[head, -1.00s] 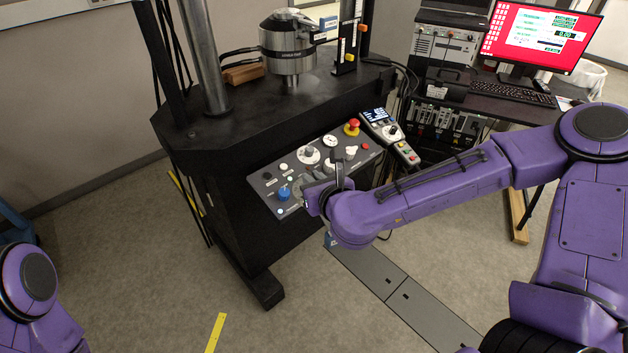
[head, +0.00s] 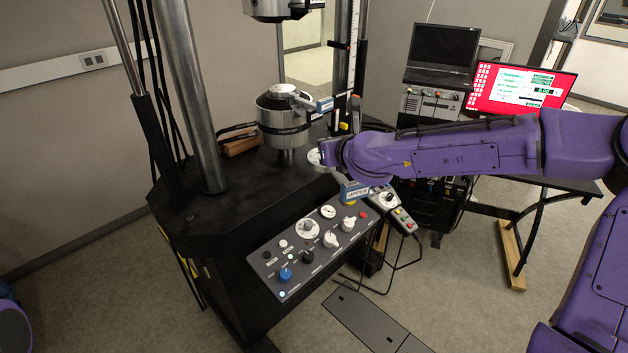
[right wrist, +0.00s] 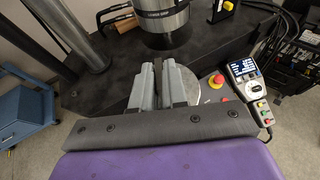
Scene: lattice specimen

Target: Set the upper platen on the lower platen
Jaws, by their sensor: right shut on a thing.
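The upper platen is a grey disc (head: 316,158) with a blue tag (head: 355,192) reading UPPER. My right gripper (head: 332,153) is shut on it, above the table and to the right of the lower grip. In the right wrist view the fingers (right wrist: 163,82) partly hide the platen (right wrist: 210,93). The lower platen (head: 285,91) appears as a pale disc on top of the steel lower grip (head: 283,122), with a blue tag at its right. The two platens are apart. My left gripper is out of view; only part of that arm shows at lower left.
A steel upper grip (head: 283,8) hangs above the lower one. A thick column (head: 190,95) stands left, and a scale post (head: 344,60) behind right. The control panel (head: 312,243) with knobs and a handset (head: 397,207) lie in front. A wooden block (head: 240,143) sits behind left.

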